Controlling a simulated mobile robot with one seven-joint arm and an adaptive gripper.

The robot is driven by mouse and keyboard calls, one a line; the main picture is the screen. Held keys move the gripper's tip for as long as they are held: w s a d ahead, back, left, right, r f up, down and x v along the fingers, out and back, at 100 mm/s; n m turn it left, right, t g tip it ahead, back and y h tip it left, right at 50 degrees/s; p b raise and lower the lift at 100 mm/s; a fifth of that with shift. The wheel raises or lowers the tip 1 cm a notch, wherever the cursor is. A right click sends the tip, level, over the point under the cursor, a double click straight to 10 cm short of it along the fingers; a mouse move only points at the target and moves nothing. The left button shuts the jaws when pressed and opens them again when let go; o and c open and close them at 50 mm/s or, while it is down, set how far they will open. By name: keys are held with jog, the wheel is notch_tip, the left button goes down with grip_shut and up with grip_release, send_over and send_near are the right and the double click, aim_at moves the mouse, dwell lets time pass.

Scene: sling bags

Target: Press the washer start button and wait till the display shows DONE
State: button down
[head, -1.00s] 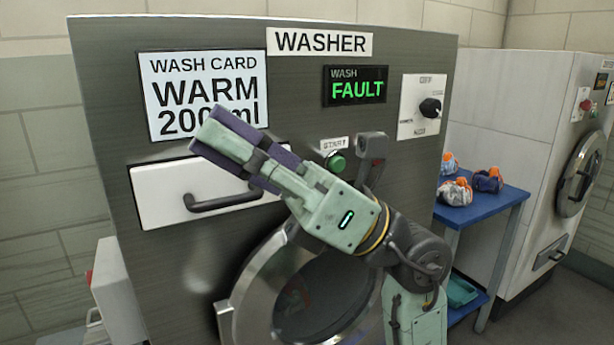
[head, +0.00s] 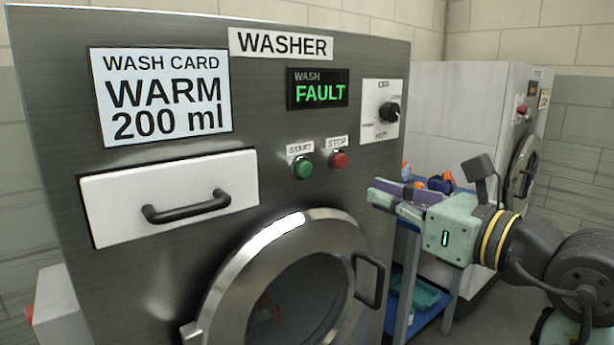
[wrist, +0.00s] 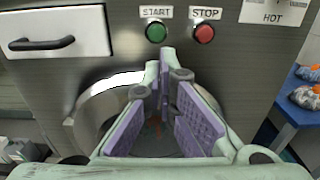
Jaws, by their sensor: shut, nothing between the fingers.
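The washer (head: 260,110) fills the left and middle of the head view. Its display (head: 318,90) reads WASH FAULT in green. The green START button (head: 302,168) sits left of the red STOP button (head: 338,160) below the display; in the wrist view START (wrist: 156,32) and STOP (wrist: 203,33) are both above the fingers. My gripper (head: 385,198) is shut and empty, to the right of and lower than the buttons in the head view, apart from them. In the wrist view its fingertips (wrist: 165,62) point toward the panel below the buttons.
The round washer door (head: 290,290) is closed below the buttons. The drawer (head: 170,195) is shut. A dial (head: 389,112) is at right of the display.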

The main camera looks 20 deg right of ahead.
aim_at(309, 168)
jog(key=p+x, duration=0.3)
jog(key=x, duration=0.9)
jog(key=shift+w+a, duration=0.2)
jog(key=shift+w, duration=0.05)
jog(key=shift+w+a, duration=0.2)
jog(key=shift+w, duration=0.5)
jog(key=shift+w+a, duration=0.15)
jog(key=shift+w, duration=0.25)
jog(key=shift+w+a, duration=0.15)
jog(key=shift+w, duration=0.25)
jog(key=shift+r, duration=0.1)
